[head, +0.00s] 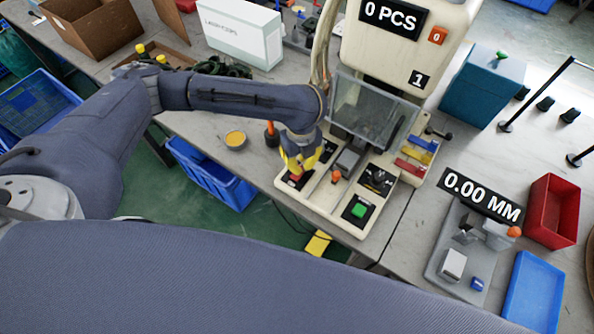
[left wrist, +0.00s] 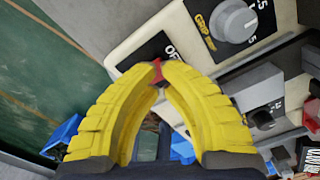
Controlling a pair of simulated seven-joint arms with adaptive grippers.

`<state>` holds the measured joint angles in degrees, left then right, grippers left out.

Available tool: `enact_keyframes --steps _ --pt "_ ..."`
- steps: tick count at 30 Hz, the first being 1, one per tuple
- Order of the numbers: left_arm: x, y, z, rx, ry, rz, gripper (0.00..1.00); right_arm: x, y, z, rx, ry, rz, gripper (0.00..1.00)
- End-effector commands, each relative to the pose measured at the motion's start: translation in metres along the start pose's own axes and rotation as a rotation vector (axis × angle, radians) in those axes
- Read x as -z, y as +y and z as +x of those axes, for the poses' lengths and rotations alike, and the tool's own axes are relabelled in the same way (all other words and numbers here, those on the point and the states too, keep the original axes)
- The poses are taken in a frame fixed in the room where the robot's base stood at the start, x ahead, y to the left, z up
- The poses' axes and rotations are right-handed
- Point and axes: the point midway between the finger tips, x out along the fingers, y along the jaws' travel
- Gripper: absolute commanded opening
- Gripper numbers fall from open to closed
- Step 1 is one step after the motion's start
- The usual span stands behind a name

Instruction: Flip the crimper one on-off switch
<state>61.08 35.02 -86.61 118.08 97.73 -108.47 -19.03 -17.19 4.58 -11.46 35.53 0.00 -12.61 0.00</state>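Crimper one (head: 395,60) is the cream machine marked "1", with a control panel at its front. My left gripper (head: 295,172) points down at the panel's front left corner, over the red on-off switch (head: 294,179). A bit of the red switch (left wrist: 155,68) shows just beyond the tips, beside a black plate lettered "OF". The fingers hide most of the switch; I cannot tell its position or whether they touch it. My right gripper is not in view.
A grip dial (left wrist: 236,20) sits near the switch. A green button (head: 359,210) and an orange-topped lever (head: 336,176) are also on the panel. A gauge stand (head: 470,250) is at the right.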

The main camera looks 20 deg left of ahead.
Motion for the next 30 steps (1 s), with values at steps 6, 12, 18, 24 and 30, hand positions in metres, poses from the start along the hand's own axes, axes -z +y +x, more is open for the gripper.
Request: enact_keyframes --steps 6,12,18,24,30 --pt "-0.001 -0.001 -0.015 0.001 -0.002 0.001 0.0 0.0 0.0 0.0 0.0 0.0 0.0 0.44" --pt "-0.001 0.0 -0.029 0.002 -0.002 0.001 0.0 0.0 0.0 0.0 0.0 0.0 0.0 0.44" --pt "-0.001 -0.001 -0.042 0.002 -0.002 0.001 0.0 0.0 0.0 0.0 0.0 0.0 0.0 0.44" --pt "0.0 0.0 -0.05 0.0 -0.001 0.0 0.0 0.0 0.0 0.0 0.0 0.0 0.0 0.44" --pt "0.0 0.0 -0.051 0.0 -0.001 0.0 0.0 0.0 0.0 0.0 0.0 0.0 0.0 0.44"
